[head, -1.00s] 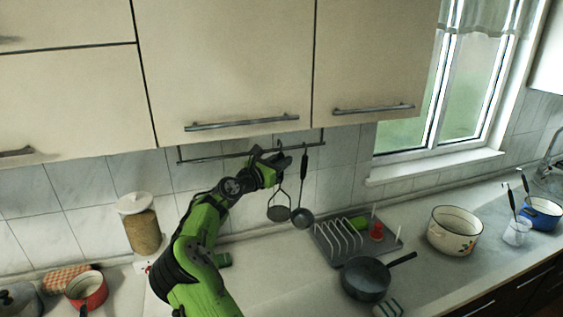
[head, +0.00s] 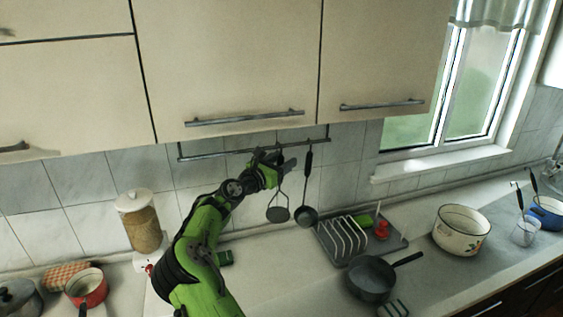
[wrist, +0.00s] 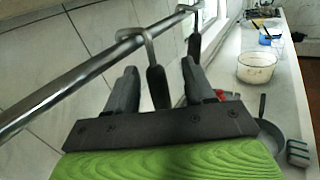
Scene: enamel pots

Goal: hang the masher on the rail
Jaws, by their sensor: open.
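The masher (head: 278,214) hangs upright below my gripper, with its flat dark head and wire neck showing in the head view. In the wrist view its dark handle (wrist: 158,88) stands between my fingers, and its metal hook lies over the rail (wrist: 75,86). The rail (head: 220,153) runs along the tiles under the cupboards. My gripper (head: 284,163) is open at the masher's handle, just below the rail. In the wrist view the fingers of my gripper (wrist: 160,70) stand apart on both sides of the handle, with gaps showing.
A ladle (head: 307,214) hangs close to the right of the masher. Below are a dish rack (head: 345,240), a dark pan (head: 371,279) and a cream pot (head: 460,230). A glass jar (head: 141,222) stands left of my arm. Cupboards (head: 225,60) overhang the rail.

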